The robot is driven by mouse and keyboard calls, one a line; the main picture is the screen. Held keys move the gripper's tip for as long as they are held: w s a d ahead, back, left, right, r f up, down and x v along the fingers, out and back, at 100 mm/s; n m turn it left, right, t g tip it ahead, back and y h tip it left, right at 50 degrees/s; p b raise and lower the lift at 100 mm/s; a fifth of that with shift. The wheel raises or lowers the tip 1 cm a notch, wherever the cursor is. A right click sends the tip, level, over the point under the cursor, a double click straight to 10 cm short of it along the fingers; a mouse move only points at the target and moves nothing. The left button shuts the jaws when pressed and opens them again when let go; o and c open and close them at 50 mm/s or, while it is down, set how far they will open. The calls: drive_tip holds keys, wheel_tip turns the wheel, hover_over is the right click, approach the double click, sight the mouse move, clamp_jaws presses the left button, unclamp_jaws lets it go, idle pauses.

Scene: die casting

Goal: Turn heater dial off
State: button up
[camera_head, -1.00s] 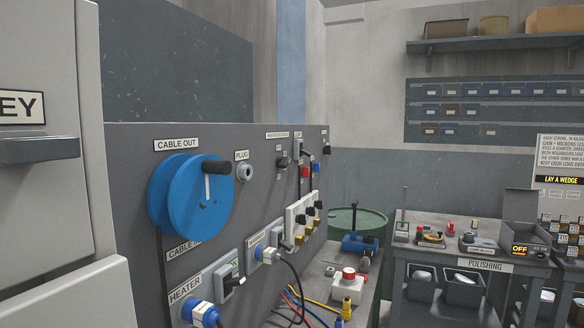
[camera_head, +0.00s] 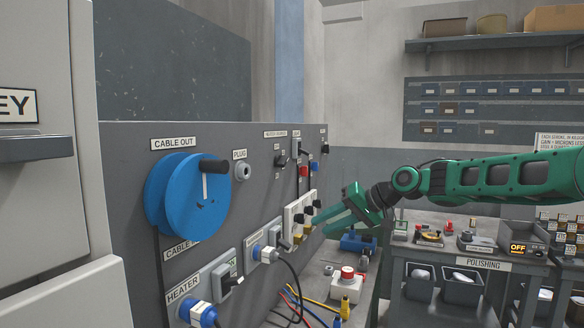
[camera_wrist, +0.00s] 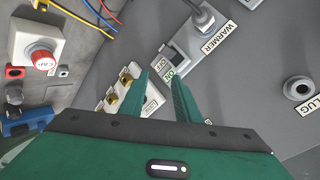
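The WARMER plate (camera_wrist: 190,42) with ON and OFF marks lies just beyond the fingertips.
The blue cable reel (camera_head: 188,197) sticks out of the panel above the heater. A blue plug (camera_head: 200,314) and cables stand near the dial. A red button box (camera_head: 347,280) sits on the bench below. The polishing table (camera_head: 470,266) stands at right.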

drive_tip(key=w+a+r+y, duration=0.2)
drive_tip(key=w+r+y, duration=0.15)
drive_tip(key=r, duration=0.45)
drive_tip(key=t+y, duration=0.1)
drive_tip(key=y, duration=0.2)
approach(287, 162)
drive_tip(key=x, duration=0.8)
drive_tip(key=shift+a, duration=0.4)
